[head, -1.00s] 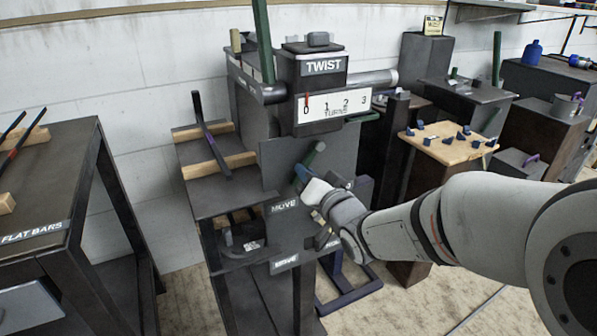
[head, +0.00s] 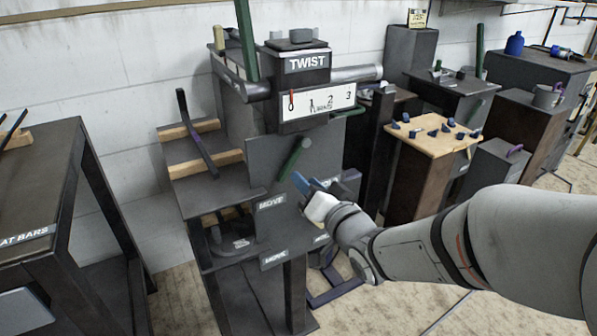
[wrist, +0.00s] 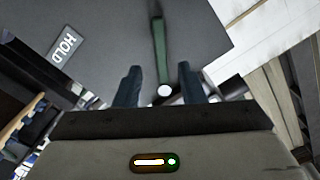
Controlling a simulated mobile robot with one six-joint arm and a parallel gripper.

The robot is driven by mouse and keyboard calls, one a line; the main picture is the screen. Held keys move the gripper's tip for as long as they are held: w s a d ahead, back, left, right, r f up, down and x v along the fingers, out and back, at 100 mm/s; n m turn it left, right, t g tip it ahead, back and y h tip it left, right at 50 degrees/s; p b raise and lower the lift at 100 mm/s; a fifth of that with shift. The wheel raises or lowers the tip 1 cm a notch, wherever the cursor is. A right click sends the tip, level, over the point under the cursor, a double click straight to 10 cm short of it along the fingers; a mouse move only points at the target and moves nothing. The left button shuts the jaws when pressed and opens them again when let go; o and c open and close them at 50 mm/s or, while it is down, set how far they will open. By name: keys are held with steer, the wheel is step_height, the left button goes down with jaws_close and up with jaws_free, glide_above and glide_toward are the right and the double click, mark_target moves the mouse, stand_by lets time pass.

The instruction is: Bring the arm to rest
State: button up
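My gripper (head: 303,185) with blue fingers is in front of the dark panel of the twist machine (head: 262,165), just right of and below a short green handle (head: 294,158). In the wrist view my gripper (wrist: 160,84) has its two fingers apart with nothing held between them. A green bar (wrist: 159,45) and a pale round end (wrist: 165,91) show beyond and between the fingers. The TWIST dial (head: 317,106) has its red pointer near the left end of its scale, at the 0.
A tall green lever (head: 246,40) rises at the machine's upper left. A board with blue pieces (head: 432,142) stands to the right, and a FLAT BARS table (head: 45,190) to the left.

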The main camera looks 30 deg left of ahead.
steer(key=shift+v, duration=0.95)
steer(key=w+d+r+m+h+p, duration=0.1)
steer(key=w+d+r+h+p, duration=0.15)
steer(key=d+h+p, duration=0.4)
steer(key=w+d+r+m+h+p, duration=0.1)
steer(key=d+r+p, duration=0.25)
steer(key=d, duration=0.65)
steer(key=w+d+r+m+h+p, duration=0.1)
steer(key=w+d+r+h+p, duration=0.1)
steer(key=d+r+h+p, duration=0.45)
steer(key=s+d+r+g+p, duration=0.2)
steer(key=s+d+g+p, duration=0.1)
steer(key=s+d, duration=0.5)
steer(key=s+d+r+m+g+h+p, duration=0.1)
steer(key=s+d+r+g+p, duration=0.2)
steer(key=s+d+p, duration=0.3)
steer(key=s+d, duration=0.2)
steer(key=shift+d+r+m+g, duration=0.3)
steer(key=shift+d, duration=0.05)
